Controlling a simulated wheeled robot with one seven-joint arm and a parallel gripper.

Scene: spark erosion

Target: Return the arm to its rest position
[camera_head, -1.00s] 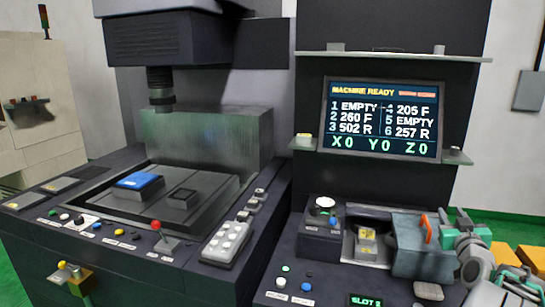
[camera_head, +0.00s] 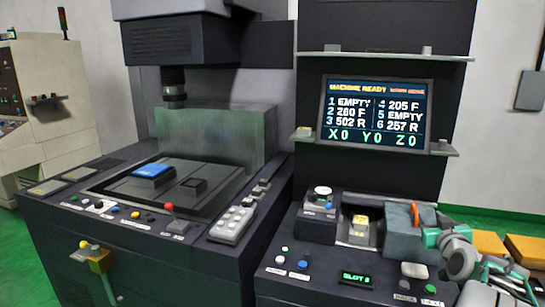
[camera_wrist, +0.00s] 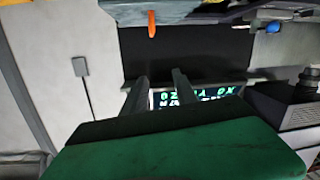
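My gripper (camera_wrist: 159,77) shows in the wrist view as two dark fingers with a clear gap between them, open and empty, above its green body. The wrist picture is upside down, with the lit display (camera_wrist: 200,98) behind the fingers. In the head view my arm (camera_head: 465,262) is at the lower right, beside the grey box with the orange handle (camera_head: 415,211). The fingertips are hard to make out there. A gap to the control console cannot be judged.
The console with its screen (camera_head: 376,112) stands ahead. The machine bed holds a blue-topped block (camera_head: 152,170). Yellow boxes (camera_head: 487,244) are at the right.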

